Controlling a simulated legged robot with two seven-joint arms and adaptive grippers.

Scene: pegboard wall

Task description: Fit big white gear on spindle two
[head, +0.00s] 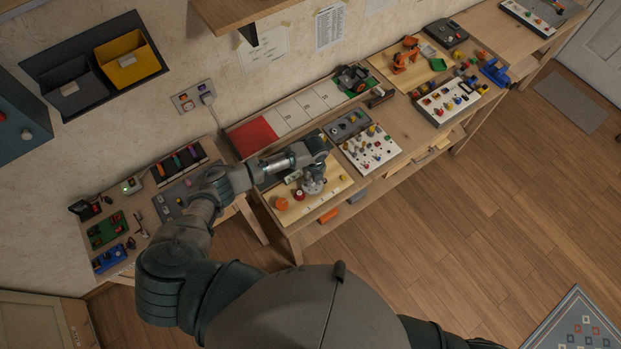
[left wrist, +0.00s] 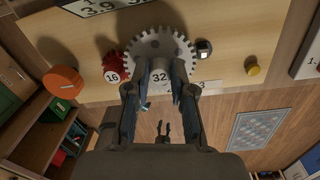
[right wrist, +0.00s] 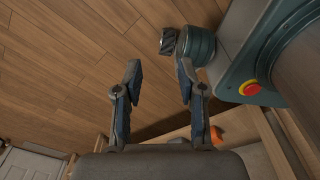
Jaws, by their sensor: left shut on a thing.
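The big white gear (left wrist: 152,46), a pale grey toothed wheel with a hub marked 32, is in the middle of the left wrist view. My left gripper (left wrist: 160,92) is shut on its hub. In the head view my left gripper (head: 313,180) is over the light wooden gear board (head: 322,201). A red gear (left wrist: 115,68) marked 16 stands close beside the white gear, on its left. I cannot tell which spindle is two, nor whether the white gear sits on one; the gear hides what is under it. My right gripper (right wrist: 159,75) is open and empty above the floor.
On the board are an orange disc (left wrist: 63,84), a small dark post with a pale top (left wrist: 204,48) and a yellow peg (left wrist: 252,66). A white panel of pegs (head: 370,150) lies to the right. An orange bin (head: 328,215) sits on the shelf below.

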